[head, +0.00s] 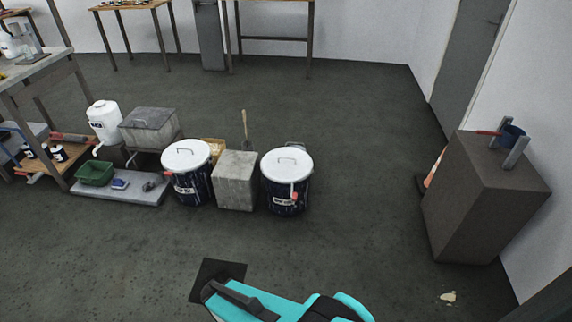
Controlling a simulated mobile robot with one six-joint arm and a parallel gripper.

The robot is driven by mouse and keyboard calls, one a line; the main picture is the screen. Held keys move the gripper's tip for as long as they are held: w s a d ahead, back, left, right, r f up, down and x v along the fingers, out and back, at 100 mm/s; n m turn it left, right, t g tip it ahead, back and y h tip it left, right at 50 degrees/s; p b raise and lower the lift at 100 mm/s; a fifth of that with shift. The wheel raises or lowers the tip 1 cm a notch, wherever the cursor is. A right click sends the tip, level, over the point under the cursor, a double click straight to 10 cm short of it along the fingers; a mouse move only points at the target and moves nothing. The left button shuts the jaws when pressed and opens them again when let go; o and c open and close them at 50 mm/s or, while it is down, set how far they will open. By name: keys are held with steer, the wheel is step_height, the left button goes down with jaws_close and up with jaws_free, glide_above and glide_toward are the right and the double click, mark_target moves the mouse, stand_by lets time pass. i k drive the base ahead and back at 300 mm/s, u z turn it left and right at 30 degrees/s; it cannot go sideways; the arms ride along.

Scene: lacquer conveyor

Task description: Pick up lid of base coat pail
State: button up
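Two dark blue pails with white lids stand on the floor in the head view. The left pail (192,188) has its lid (186,158) on top, with a thin handle. The right pail (284,198) also wears a white lid (287,167) with a handle. The label print is too small to tell which is base coat. My teal arm shows at the bottom edge. The dark end of my gripper (219,290) is well apart from both pails; its fingers cannot be made out.
A grey block (236,182) stands between the pails. Left of them are a grey bin (150,127), a white canister (104,120) and a low platform (118,192) with a green tray (95,173). A big brown block (480,200) stands right. Floor in front is clear.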

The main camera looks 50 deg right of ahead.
mark_target(286, 163)
steer(key=u, duration=0.05)
steer(key=i, duration=1)
steer(key=z, duration=0.05)
